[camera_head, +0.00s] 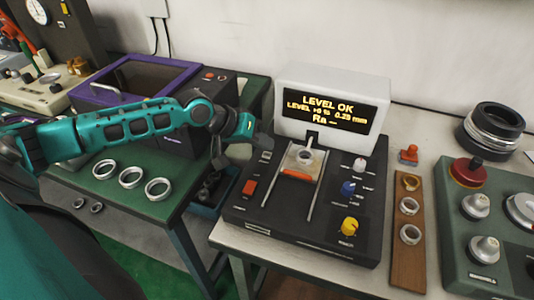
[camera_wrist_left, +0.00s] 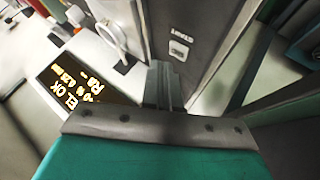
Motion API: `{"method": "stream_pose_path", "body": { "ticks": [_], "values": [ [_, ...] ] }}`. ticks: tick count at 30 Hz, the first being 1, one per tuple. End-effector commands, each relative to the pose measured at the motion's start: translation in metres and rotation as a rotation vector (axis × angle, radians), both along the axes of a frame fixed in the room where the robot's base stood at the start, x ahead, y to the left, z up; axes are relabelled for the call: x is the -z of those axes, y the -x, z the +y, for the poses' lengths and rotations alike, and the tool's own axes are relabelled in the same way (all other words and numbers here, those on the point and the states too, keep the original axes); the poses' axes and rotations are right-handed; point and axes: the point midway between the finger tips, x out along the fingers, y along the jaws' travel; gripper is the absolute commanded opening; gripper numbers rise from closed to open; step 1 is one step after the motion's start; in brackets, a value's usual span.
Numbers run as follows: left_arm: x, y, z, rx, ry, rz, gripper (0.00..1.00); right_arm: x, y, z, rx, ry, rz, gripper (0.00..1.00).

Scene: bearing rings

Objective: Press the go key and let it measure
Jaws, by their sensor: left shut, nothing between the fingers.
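The black measuring instrument (camera_head: 285,220) stands on the light table, with a lit display (camera_head: 333,108) reading "LEVEL OK", "0.23 mm" and "Ra --". In the left wrist view a pale key (camera_wrist_left: 179,50) marked "START" lies just beyond my left gripper (camera_wrist_left: 165,85); the display (camera_wrist_left: 75,82) shows there too. My left gripper (camera_head: 262,143) is shut and empty over the instrument's back left. I cannot tell whether its fingertips touch anything. My right gripper is not in view.
A red-orange key (camera_head: 249,187) and several knobs, one yellow (camera_head: 349,226), flank the stage. A wooden strip (camera_head: 408,250) with rings lies right of the instrument, beside a green control box (camera_head: 485,225). Rings (camera_head: 158,188) lie on the green bench at left.

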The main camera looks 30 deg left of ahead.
Motion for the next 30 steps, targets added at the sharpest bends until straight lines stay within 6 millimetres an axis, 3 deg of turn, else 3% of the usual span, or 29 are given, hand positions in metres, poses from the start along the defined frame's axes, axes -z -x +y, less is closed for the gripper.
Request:
{"method": "stream_pose_path", "body": {
  "ticks": [30],
  "values": [
    [0.0072,0.0000,-0.0004,0.000,0.001,0.000,0.00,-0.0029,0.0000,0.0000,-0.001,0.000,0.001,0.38]
  ]
}}
